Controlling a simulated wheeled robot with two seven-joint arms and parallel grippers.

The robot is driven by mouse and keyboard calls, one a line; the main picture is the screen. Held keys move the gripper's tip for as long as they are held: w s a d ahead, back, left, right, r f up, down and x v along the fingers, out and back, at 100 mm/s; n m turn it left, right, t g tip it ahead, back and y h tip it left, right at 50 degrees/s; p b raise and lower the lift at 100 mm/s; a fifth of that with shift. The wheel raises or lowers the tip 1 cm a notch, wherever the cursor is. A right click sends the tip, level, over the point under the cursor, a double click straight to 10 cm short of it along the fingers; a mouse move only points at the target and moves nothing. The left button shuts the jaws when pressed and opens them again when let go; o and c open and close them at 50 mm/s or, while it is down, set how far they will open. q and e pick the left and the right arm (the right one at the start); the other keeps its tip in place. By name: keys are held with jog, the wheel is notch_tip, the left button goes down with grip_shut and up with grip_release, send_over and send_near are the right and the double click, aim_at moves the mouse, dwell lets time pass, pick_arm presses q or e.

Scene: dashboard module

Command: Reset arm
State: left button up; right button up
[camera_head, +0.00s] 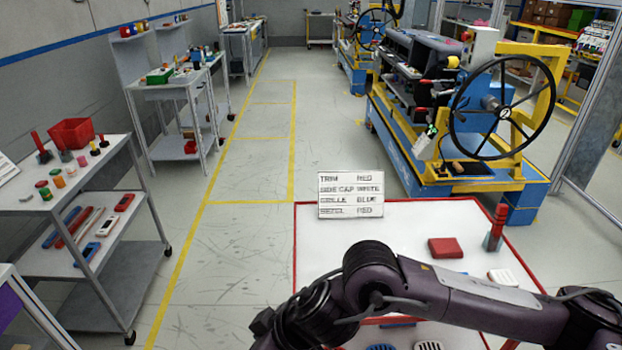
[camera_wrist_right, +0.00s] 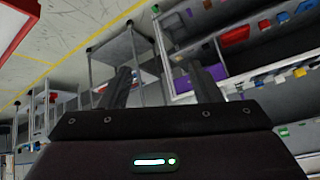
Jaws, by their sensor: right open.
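My right arm crosses the head view from the right, bent over the front of the white table (camera_head: 330,240) with red edges. Its gripper is not clearly seen there. In the right wrist view my right gripper (camera_wrist_right: 163,84) is open, its two dark fingers apart with nothing between them. That view faces the shelving carts and floor at a tilt. My left gripper is not in either view.
On the table are a sign (camera_head: 350,195), a red block (camera_head: 445,248), a red-topped tool (camera_head: 496,228) and vented blue and white pieces partly behind my arm. A cart (camera_head: 85,200) stands left, a steering-wheel rig (camera_head: 470,130) behind. The aisle between is clear.

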jog(key=a+r+m+t+y, duration=0.2)
jog(key=a+r+t+y, duration=0.25)
jog(key=r, duration=0.35)
jog(key=w+d+m+t+h, duration=0.4)
jog(key=w+d, duration=0.1)
jog(key=d, duration=0.4)
jog(key=s+d+f+m+g+h, duration=0.25)
jog(key=s+d+f, duration=0.2)
jog(key=d, duration=0.35)
jog(key=s+d+f+m+g+h, duration=0.1)
jog(key=s+d+f+g+h, duration=0.15)
jog(key=d+f, duration=0.45)
jog(key=s+d+f+m+g+h, duration=0.1)
jog(key=s+d+f+h, duration=0.25)
jog(key=d, duration=0.55)
jog(key=s+f+g, duration=0.1)
jog(key=s+f, duration=0.1)
jog(key=f, duration=1.4)
jog(key=s+f+g, duration=0.1)
jog(key=s+f, duration=0.1)
jog(key=f, duration=1.4)
jog(key=s+d+f, duration=0.2)
jog(key=s+f, duration=0.6)
jog(key=s, duration=0.1)
jog(key=s+d+f, duration=0.2)
jog(key=s+f, duration=0.7)
jog(key=shift+s+g, duration=0.35)
jog(key=shift+g, duration=0.1)
